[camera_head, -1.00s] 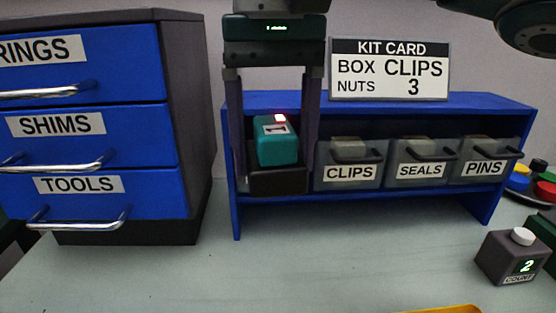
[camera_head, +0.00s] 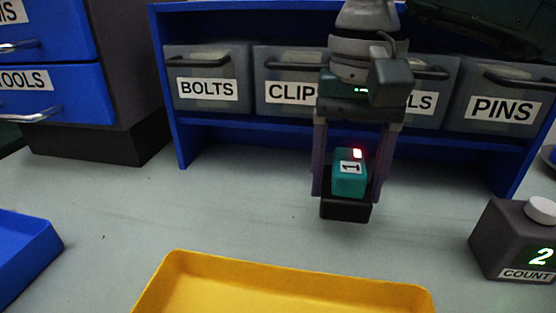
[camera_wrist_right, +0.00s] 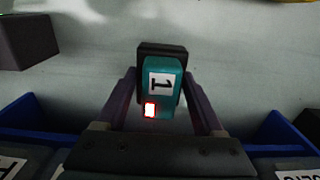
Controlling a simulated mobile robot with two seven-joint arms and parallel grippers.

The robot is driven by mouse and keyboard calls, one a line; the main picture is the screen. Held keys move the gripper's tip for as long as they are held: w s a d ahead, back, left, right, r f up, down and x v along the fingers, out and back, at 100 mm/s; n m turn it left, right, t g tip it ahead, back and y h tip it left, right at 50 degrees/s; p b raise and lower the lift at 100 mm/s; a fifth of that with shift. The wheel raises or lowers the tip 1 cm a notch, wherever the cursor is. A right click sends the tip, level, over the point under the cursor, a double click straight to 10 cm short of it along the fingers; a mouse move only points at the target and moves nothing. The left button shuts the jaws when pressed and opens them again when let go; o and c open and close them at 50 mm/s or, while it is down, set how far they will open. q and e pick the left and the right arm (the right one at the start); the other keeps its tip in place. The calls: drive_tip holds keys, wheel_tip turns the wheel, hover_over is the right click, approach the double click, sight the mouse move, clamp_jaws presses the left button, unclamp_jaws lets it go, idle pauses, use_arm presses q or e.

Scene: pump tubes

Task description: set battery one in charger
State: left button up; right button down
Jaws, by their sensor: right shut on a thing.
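Battery one (camera_head: 350,180) is a teal block with a white "1" label and a lit red light. My right gripper (camera_head: 346,192) is shut on it, one finger on each side, and holds it upright above the grey table in front of the shelf. A dark block shows at the battery's lower end. In the right wrist view the battery (camera_wrist_right: 158,82) sits between the fingers of my right gripper (camera_wrist_right: 160,100). My left gripper is not in view.
A blue shelf (camera_head: 260,132) holds bins labelled BOLTS (camera_head: 207,90), CLIPS, SEALS and PINS (camera_head: 502,108). A yellow tray (camera_head: 290,276) lies in front, a blue tray (camera_head: 22,255) at left. A COUNT box (camera_head: 512,240) showing 2 stands at right. The table between is clear.

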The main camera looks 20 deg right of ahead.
sight(340, 227)
drive_tip(key=shift+d+f+b, duration=0.1)
drive_tip(key=shift+f+b, duration=0.2)
drive_tip(key=shift+f, duration=1.95)
drive_tip(key=shift+c, duration=2.2)
unclamp_jaws()
drive_tip(key=o, duration=0.4)
